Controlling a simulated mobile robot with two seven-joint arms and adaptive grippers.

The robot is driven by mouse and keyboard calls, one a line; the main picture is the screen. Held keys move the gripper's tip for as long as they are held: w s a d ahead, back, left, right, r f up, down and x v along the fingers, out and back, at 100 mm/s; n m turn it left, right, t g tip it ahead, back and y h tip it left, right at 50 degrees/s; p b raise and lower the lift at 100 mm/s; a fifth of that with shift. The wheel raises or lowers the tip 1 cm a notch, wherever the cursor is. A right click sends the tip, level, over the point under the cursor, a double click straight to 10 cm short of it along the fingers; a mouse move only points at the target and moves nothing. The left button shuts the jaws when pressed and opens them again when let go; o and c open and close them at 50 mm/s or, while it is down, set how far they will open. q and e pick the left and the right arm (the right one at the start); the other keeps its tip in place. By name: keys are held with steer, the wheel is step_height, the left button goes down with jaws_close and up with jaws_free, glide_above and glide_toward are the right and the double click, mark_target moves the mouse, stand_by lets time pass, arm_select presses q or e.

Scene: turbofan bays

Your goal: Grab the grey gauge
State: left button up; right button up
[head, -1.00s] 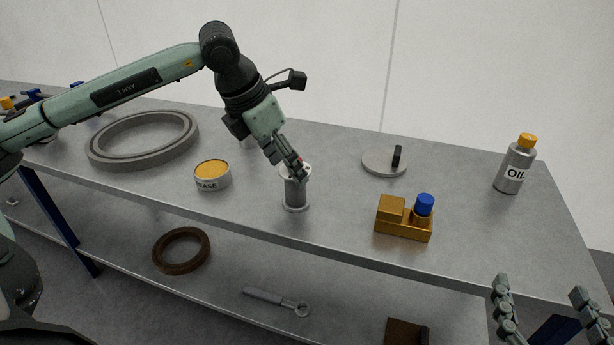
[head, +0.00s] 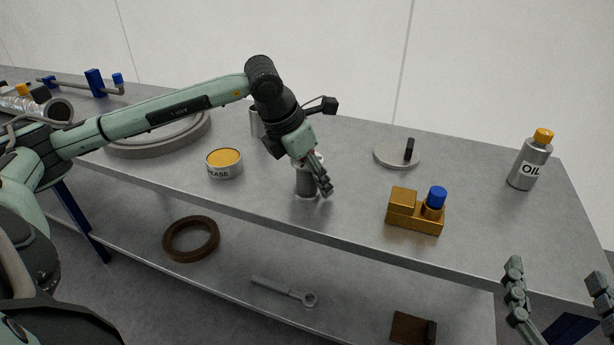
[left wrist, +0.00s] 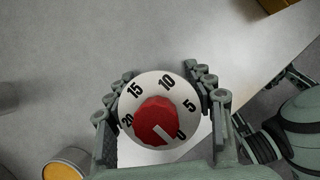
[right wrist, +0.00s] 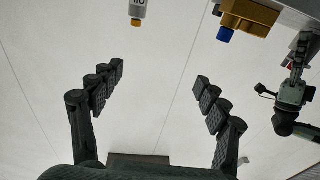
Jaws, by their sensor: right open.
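The grey gauge (head: 306,184) stands upright on the bench top near its front edge, with a round grey body. Its white dial (left wrist: 153,83) with black numbers and a red centre faces up in the left wrist view. My left gripper (head: 318,178) is lowered at the gauge and hides part of its top. In the left wrist view its fingers (left wrist: 165,92) lie on both sides of the dial, close to the rim; whether they press on it I cannot tell. My right gripper (head: 557,276) is open and empty in front of the bench's right end.
A grease can (head: 224,165) stands left of the gauge, with a large grey ring (head: 150,150) beyond. A brass block with a blue cap (head: 415,212) is to the right. A grey disc (head: 396,155) and oil bottle (head: 528,165) stand further back.

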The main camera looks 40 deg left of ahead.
arm_select(q)
steer(key=c, duration=0.9)
steer(key=shift+r, duration=0.1)
steer(key=shift+c, duration=0.2)
